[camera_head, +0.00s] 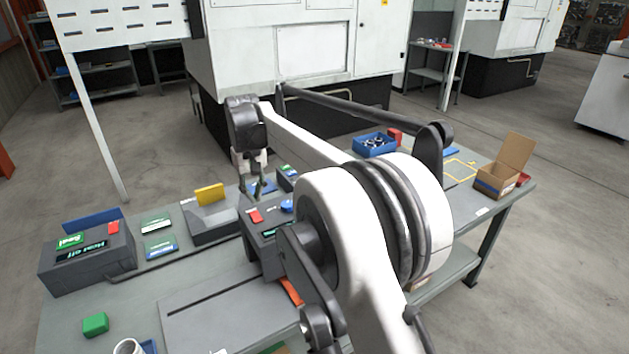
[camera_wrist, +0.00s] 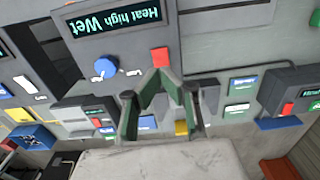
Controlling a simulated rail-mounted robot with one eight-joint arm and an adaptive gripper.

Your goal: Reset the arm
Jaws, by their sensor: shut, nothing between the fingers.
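My gripper (camera_head: 257,190) hangs over the work table (camera_head: 215,290), above its back part and close to a grey control box (camera_head: 262,240) with a red button and a blue knob. In the wrist view my gripper (camera_wrist: 161,74) has its two dark green fingers drawn together at the tips, with nothing between them. The fingertips overlap the red button (camera_wrist: 160,56) in that picture; I cannot tell the gap in depth. My arm is bent and hides the middle of the table.
A sealer box (camera_head: 88,258) stands at the left end. A grey holder (camera_head: 212,222) with a yellow card, a green block (camera_head: 95,324), a blue bin (camera_head: 374,146) and an open cardboard box (camera_head: 504,168) are also on the table. White machines (camera_head: 310,40) stand behind.

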